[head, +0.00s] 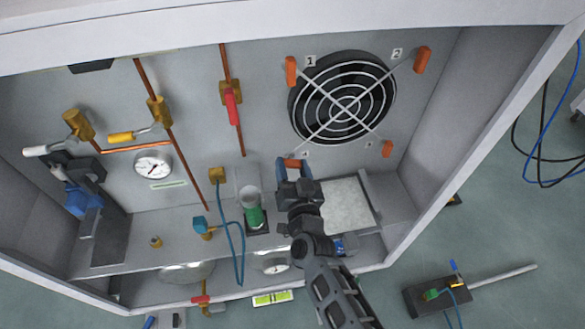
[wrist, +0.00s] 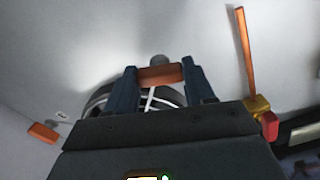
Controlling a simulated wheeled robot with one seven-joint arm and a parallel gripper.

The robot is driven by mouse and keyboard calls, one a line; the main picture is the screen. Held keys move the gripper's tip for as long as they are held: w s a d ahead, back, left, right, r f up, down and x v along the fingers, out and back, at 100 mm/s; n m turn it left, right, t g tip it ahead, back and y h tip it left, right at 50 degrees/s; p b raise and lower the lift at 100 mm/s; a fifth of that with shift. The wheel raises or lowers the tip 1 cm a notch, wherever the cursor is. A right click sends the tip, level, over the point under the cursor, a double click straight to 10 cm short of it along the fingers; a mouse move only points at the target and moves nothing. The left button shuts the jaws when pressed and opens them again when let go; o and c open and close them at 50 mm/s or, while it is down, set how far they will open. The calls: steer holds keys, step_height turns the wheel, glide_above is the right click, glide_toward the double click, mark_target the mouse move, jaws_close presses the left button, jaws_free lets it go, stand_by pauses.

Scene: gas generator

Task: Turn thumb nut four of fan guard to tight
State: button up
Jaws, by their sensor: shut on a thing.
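The round black fan guard (head: 343,98) is on the back wall of the cabinet, with an orange thumb nut at each corner. My gripper (head: 291,165) is at its lower-left corner, shut on the orange thumb nut (head: 293,162) there. In the wrist view that nut (wrist: 160,75) lies crosswise between the two dark fingers (wrist: 163,85). The label beside it is too small to read. The upper-left nut (head: 291,71) is beside label 1 and upright. The upper-right nut (head: 422,60) is near label 2, slightly tilted.
Left of the fan are copper pipes, a red-handled valve (head: 232,105), and a gauge (head: 153,167). A green-filled glass (head: 252,210) stands close left of my arm. A pale panel (head: 345,205) is right of it. The cabinet's right wall (head: 450,100) is clear.

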steer(key=m, duration=0.3)
steer(key=shift+m+b, duration=0.35)
steer(key=shift+m, duration=0.05)
steer(key=m, duration=0.3)
steer(key=shift+m+b, duration=0.3)
steer(key=shift+b, duration=0.1)
steer(key=m+b, duration=0.1)
steer(key=m, duration=0.5)
steer(key=shift+m, duration=0.4)
steer(key=o, duration=1)
steer(key=shift+o, duration=0.2)
steer(key=v, duration=0.7)
steer(key=shift+s+p, duration=0.4)
